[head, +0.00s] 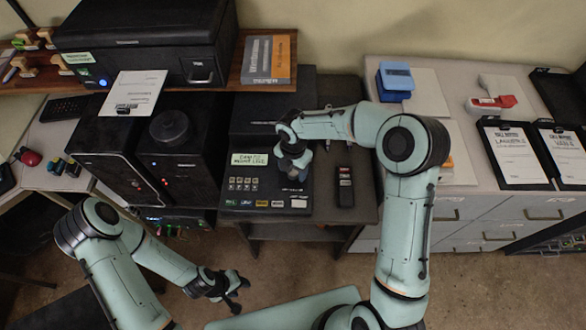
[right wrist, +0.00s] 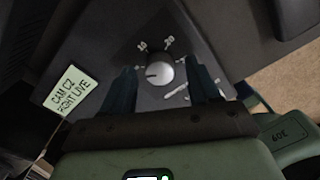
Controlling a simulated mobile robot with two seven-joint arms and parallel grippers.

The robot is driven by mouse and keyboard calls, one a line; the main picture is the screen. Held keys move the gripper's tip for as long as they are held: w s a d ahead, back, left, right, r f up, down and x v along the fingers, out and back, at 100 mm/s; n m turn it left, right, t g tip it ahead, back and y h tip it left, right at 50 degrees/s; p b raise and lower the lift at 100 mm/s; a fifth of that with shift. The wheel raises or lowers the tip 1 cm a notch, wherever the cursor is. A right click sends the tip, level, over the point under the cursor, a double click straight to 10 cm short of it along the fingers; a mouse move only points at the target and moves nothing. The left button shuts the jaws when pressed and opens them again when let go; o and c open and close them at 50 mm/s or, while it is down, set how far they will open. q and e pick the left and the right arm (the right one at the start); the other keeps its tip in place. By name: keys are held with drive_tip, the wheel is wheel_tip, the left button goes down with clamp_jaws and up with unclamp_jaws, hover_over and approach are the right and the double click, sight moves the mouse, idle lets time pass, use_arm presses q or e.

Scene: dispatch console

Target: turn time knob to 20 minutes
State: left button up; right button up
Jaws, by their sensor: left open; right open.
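The time knob (right wrist: 159,73) is a small silver-white round knob on a dark panel in the right wrist view. My right gripper (right wrist: 160,69) is open, one finger on each side of the knob; contact cannot be told. In the head view my right gripper (head: 293,168) is over the black console (head: 268,203) and hides the knob. My left gripper (head: 236,290) is open and empty above the floor.
A green-white label (head: 249,159) and buttons (head: 243,184) are left of my right gripper. A black handset (head: 345,186) lies to the right. Black cabinets (head: 110,150) stand left, a printer (head: 145,40) behind. Clipboards (head: 515,155) lie on the right counter.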

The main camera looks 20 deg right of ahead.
drive_tip(key=shift+f, duration=0.1)
drive_tip(key=c, duration=1.1)
drive_tip(key=shift+o, duration=0.3)
use_arm(q)
drive_tip(key=shift+f, duration=0.1)
use_arm(e)
drive_tip(key=shift+m, duration=0.3)
drive_tip(key=m+b, duration=0.1)
drive_tip(key=m, duration=0.4)
drive_tip(key=m+b, duration=0.1)
drive_tip(key=m, duration=0.5)
drive_tip(key=shift+m, duration=0.4)
drive_tip(key=m+b, duration=0.1)
drive_tip(key=m, duration=0.5)
drive_tip(key=shift+b, duration=0.3)
use_arm(q)
drive_tip(key=s+f, duration=0.4)
drive_tip(key=f, duration=0.1)
drive_tip(key=shift+s+f+g+b, duration=0.2)
drive_tip(key=shift+s+g+b, duration=0.05)
drive_tip(key=shift+g+b, duration=0.1)
use_arm(e)
drive_tip(key=m, duration=0.5)
drive_tip(key=shift+m, duration=0.3)
